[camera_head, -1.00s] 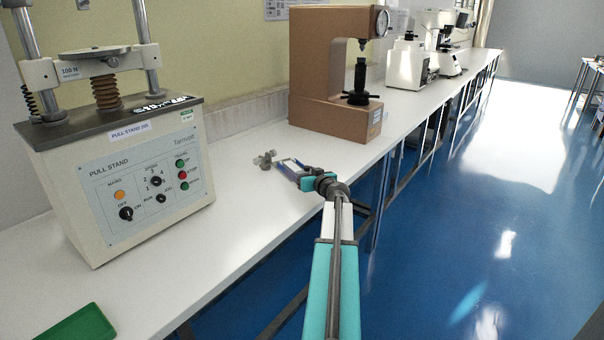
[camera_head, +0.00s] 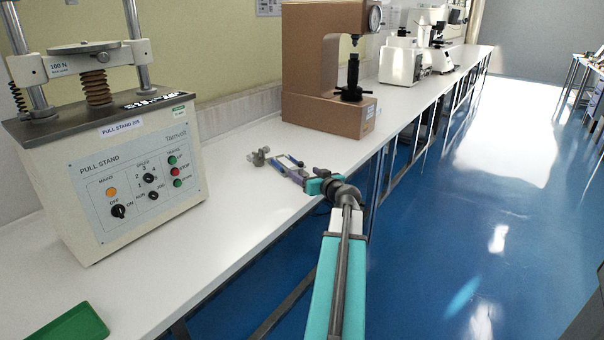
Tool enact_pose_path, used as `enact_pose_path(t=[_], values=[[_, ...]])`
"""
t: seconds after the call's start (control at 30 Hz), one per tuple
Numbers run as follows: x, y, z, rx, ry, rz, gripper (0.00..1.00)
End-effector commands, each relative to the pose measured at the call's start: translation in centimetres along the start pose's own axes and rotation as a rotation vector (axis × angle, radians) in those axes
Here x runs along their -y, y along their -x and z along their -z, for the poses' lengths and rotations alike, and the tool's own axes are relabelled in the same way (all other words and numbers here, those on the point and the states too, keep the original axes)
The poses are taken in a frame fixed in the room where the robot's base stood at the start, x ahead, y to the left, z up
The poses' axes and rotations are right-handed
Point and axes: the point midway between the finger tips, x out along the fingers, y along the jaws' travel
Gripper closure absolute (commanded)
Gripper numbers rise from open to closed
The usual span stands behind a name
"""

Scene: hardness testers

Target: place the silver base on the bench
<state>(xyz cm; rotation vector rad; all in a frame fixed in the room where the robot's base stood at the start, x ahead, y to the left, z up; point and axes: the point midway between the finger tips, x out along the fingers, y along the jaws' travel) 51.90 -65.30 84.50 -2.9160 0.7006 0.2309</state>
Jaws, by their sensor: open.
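The silver base (camera_head: 259,156) is a small grey metal piece with a knobbly outline. It rests on the white bench (camera_head: 235,195), between the pull stand and the brown hardness tester. My gripper (camera_head: 282,160) is low over the bench just to the right of the silver base. Its jaws are open with nothing visible between them, and the tips point toward the base. The tips look very close to the base; I cannot tell whether they touch it.
A pull stand (camera_head: 130,175) stands at left and a brown hardness tester (camera_head: 325,110) behind my gripper. A green tray (camera_head: 70,325) lies at the lower left. White instruments (camera_head: 400,62) stand farther along. The bench between the pull stand and the tester is mostly clear.

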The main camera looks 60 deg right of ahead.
Motion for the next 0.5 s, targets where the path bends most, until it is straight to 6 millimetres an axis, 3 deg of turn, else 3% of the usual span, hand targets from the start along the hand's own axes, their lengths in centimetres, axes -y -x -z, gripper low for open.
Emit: enact_pose_path(t=[0.2, 0.5], values=[[0.1, 2.6, -0.1, -0.001, 0.001, -0.001, 0.32], [0.1, 3.9, 0.0, 0.0, 0.0, 0.0, 0.32]])
